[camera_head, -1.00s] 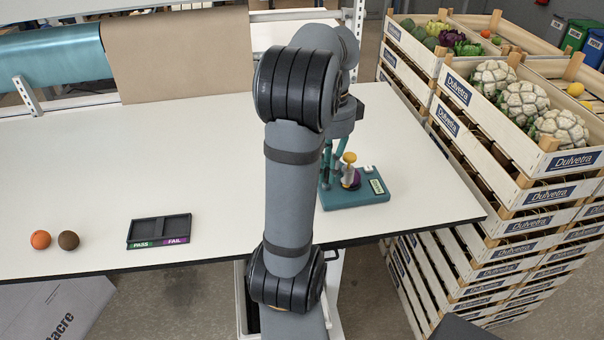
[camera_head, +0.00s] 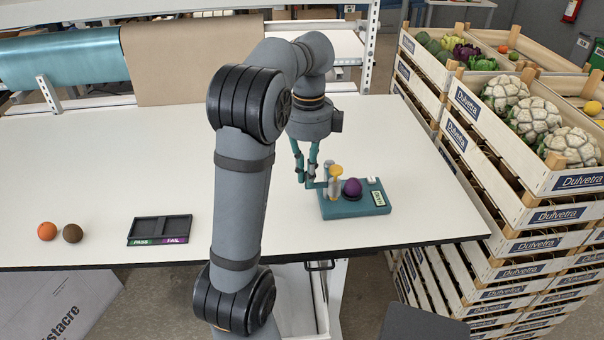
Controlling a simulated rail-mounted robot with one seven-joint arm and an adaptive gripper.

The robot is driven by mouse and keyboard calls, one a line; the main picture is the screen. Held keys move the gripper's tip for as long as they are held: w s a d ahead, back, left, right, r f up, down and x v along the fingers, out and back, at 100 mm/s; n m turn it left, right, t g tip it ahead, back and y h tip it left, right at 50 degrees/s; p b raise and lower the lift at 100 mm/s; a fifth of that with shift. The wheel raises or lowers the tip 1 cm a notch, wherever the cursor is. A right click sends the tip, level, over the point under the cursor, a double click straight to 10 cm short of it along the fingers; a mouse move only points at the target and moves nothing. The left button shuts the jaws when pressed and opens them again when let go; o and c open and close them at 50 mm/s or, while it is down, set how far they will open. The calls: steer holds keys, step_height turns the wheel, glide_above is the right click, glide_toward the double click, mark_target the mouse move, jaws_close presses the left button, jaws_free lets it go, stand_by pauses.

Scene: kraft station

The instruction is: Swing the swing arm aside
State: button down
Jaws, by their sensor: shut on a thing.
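The teal test stand (camera_head: 372,208) sits on the right part of the white table. A purple round fruit (camera_head: 352,187) rests on it, uncovered on top. The swing arm (camera_head: 335,184), with a yellow-topped cylinder, is at the left of the fruit, no longer above it. My gripper (camera_head: 308,184) points down at the left end of the swing arm. Its teal fingers are shut on the arm there; the exact contact is small and hard to make out.
A black PASS/FAIL tray (camera_head: 160,229) lies at the front left, with an orange ball (camera_head: 47,231) and a brown ball (camera_head: 73,233) beside it. Stacked vegetable crates (camera_head: 520,180) stand close to the table's right edge. The table's left middle is clear.

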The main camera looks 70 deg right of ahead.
steer(key=c, duration=1.8)
jaws_free()
steer(key=shift+w, duration=0.1)
steer(key=shift+o, duration=0.2)
step_height(320, 180, up, 12)
step_height(320, 180, down, 12)
